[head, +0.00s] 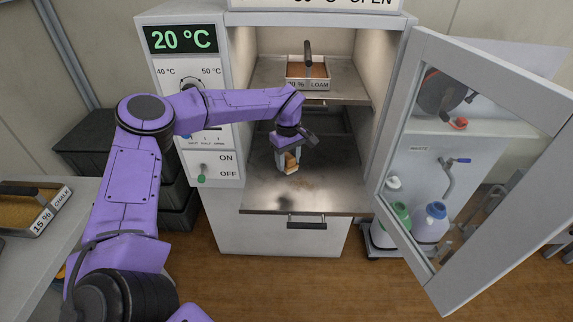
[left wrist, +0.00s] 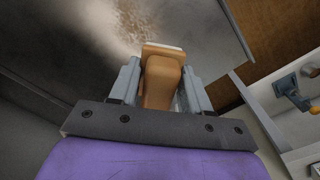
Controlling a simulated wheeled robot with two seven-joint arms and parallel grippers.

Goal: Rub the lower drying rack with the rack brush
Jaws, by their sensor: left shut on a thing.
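My left gripper (head: 287,162) is shut on the rack brush (head: 291,163), a small brush with an orange-brown wooden body. The brush also shows between the fingers in the left wrist view (left wrist: 162,75), with a pale strip at its far end. The lower drying rack (head: 265,200) is a grey metal shelf pulled out of the cabinet, with a dark handle at its front. Brown soil (head: 300,184) is scattered on it beside the brush, and it shows in the left wrist view (left wrist: 130,20). I cannot tell whether the brush touches the rack. My right gripper is not in view.
A tray labelled LOAM (head: 307,83) stands on the upper rack (head: 345,88). The glass cabinet door (head: 405,135) stands open at the right. The control panel (head: 190,110) reads 20 °C. A CHALK tray (head: 38,212) is on the left bench.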

